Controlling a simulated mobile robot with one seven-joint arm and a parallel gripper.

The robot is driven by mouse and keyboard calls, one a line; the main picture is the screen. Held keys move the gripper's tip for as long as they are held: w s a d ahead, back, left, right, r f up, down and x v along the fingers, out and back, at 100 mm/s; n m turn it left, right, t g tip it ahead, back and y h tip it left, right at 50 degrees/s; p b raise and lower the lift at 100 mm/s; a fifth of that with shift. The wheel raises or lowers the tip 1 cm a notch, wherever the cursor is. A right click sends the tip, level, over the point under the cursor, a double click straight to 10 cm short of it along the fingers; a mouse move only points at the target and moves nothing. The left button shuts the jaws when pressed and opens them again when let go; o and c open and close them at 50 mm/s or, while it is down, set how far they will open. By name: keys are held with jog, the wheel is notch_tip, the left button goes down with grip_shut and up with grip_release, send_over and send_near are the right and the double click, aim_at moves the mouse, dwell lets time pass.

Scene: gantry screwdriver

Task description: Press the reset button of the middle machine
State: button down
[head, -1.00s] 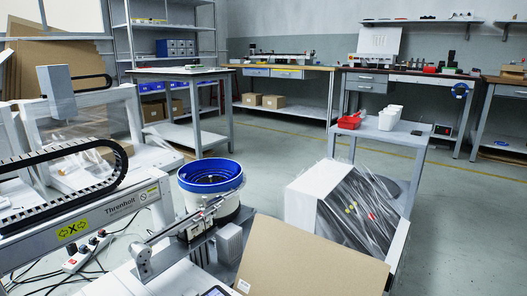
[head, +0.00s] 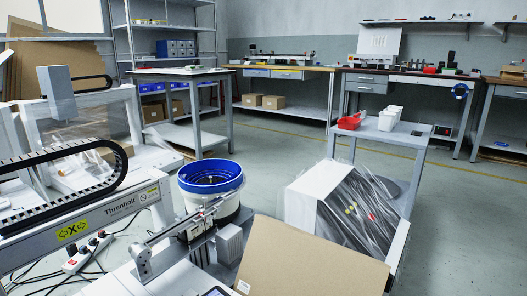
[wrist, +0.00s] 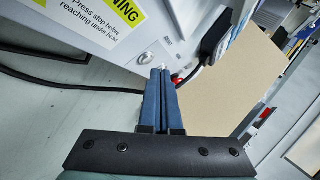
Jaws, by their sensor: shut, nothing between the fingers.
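In the wrist view my gripper (wrist: 163,72) is shut and empty, its two blue fingers side by side. The tips are at the edge of a light grey machine housing (wrist: 105,45), close to a round silver fitting (wrist: 146,57) on it. A small pale piece shows right at the tips, partly hidden by them; I cannot tell whether it is the reset button or whether the tips touch it. In the head view a gantry machine (head: 100,218) marked Threnholt stands at front left, with another gantry machine (head: 85,125) behind it. My gripper is not in the head view.
In the wrist view a black part (wrist: 214,38) and something red are just right of the fingers, and a black cable (wrist: 75,98) runs at left. In the head view a blue-rimmed bowl (head: 210,176), a brown cardboard sheet (head: 310,262) and a plastic-wrapped box (head: 345,208) crowd the front.

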jog(key=shift+f, duration=0.1)
jog(key=shift+w+a+f+b, duration=0.15)
jog(key=shift+f+b, duration=0.2)
jog(key=shift+b, duration=0.4)
jog(key=shift+f+b, duration=0.15)
jog(key=shift+b, duration=0.15)
dwell(0.4)
jog(key=shift+r+p, duration=0.55)
jog(key=shift+r, duration=0.05)
notch_tip(320, 180, up, 6)
jog(key=s+d+p, duration=0.1)
jog(key=d+p, duration=0.1)
jog(key=p, duration=0.3)
jog(key=shift+s+f+p, duration=0.2)
jog(key=shift+s+p, duration=0.1)
jog(key=shift+p, duration=0.1)
